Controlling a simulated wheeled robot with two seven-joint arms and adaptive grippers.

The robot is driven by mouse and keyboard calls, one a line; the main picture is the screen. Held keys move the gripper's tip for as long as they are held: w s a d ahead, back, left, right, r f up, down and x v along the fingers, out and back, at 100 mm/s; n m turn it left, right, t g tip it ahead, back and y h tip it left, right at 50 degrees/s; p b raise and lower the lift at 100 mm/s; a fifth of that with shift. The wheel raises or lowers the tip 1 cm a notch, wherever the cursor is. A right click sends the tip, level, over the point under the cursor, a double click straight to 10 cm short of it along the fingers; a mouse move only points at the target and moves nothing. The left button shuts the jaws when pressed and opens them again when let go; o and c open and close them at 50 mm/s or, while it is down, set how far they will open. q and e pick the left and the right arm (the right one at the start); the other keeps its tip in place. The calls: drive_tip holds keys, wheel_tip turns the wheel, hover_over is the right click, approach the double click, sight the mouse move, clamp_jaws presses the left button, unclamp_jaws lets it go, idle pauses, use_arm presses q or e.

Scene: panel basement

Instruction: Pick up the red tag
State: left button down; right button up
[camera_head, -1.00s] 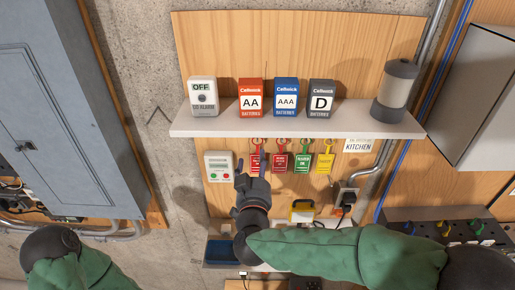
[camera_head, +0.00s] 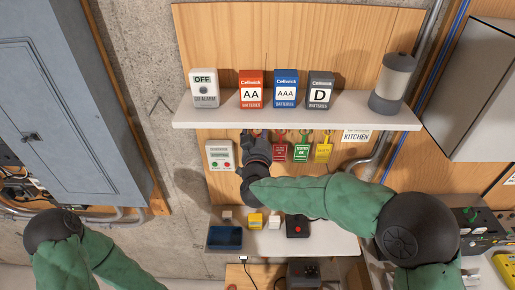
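One red tag (camera_head: 280,153) hangs by its loop from a hook under the upper shelf, left of a green tag (camera_head: 302,152) and a yellow tag (camera_head: 323,152). My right gripper (camera_head: 255,136) is raised just left of that red tag, at the hook row under the shelf. It covers the spot where another red tag hung at the left end of the row. Whether its fingers are open or closed on that hidden tag cannot be made out. My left arm shows at the lower left, with its gripper out of view.
Battery boxes, a CO alarm (camera_head: 204,88) and a grey cylinder (camera_head: 392,84) stand on the upper shelf (camera_head: 300,118), above my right gripper. A white box with buttons (camera_head: 220,155) is close on its left. A lower shelf (camera_head: 335,242) holds a blue tray (camera_head: 225,237) and small items.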

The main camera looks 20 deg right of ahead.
drive_tip(key=shift+c, duration=0.6)
drive_tip(key=c, duration=0.7)
drive_tip(key=shift+c, duration=0.2)
